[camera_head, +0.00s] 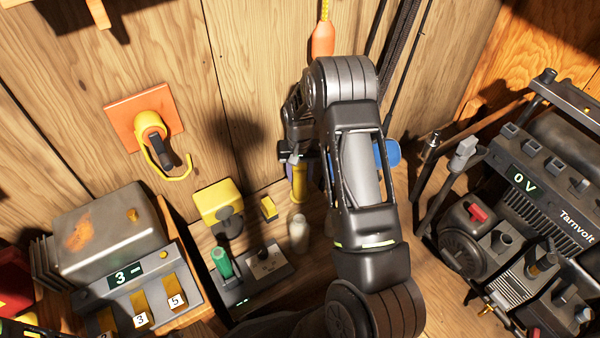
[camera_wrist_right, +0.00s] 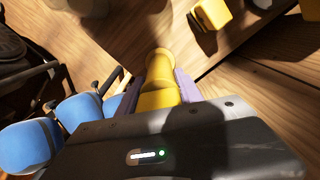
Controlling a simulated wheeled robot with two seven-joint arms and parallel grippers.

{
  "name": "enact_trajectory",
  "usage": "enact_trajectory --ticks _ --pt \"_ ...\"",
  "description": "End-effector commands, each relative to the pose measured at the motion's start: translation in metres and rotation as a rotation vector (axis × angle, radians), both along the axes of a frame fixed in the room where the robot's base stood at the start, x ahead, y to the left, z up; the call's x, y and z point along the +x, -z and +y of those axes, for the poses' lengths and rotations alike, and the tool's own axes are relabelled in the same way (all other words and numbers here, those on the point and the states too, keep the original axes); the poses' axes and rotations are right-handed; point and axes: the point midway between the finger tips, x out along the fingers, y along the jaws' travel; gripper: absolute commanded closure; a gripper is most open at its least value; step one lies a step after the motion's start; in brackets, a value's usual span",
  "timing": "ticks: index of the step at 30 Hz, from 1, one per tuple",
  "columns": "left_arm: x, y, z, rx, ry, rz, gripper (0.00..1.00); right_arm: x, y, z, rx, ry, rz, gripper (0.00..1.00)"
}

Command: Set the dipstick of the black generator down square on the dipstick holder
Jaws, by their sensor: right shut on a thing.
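My right gripper (camera_head: 297,160) is shut on a yellow cylindrical piece (camera_head: 299,184), which looks like the dipstick. In the right wrist view the purple fingers (camera_wrist_right: 160,90) grip the yellow piece (camera_wrist_right: 157,65) from both sides; its far end is hidden. It hangs over the bench near the back wall, apart from the dark tray. A dark tray (camera_head: 243,304) holds a green-handled piece and a small plate with holes; I cannot tell whether this is the dipstick holder. My left gripper is not in view.
A pale bottle (camera_head: 298,233) stands close below the held piece. A grey machine (camera_head: 110,235) is at the left. Blue objects (camera_wrist_right: 85,110) lie left of my gripper in the wrist view.

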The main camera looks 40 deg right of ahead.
Motion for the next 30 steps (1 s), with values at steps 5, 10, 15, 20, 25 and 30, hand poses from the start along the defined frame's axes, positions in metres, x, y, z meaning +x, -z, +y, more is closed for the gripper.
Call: enact_trajectory --ticks 5,10,15,20,25,30 --pt "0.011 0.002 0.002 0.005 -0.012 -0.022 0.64 0.000 0.002 0.000 0.000 0.000 0.000 0.49" --pt "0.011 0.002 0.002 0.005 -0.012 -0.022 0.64 0.000 0.001 0.000 0.000 0.000 0.000 0.35" --pt "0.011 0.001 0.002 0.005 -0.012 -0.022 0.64 0.000 0.001 0.000 0.000 0.000 0.000 0.32" --pt "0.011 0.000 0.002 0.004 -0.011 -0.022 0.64 0.000 0.000 0.000 0.000 0.000 0.000 0.32" --pt "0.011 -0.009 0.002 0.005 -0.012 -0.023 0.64 0.001 -0.013 -0.001 -0.001 -0.001 -0.001 0.32" --pt "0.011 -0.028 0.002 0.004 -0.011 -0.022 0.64 0.001 -0.039 -0.002 0.000 -0.001 -0.002 0.32"
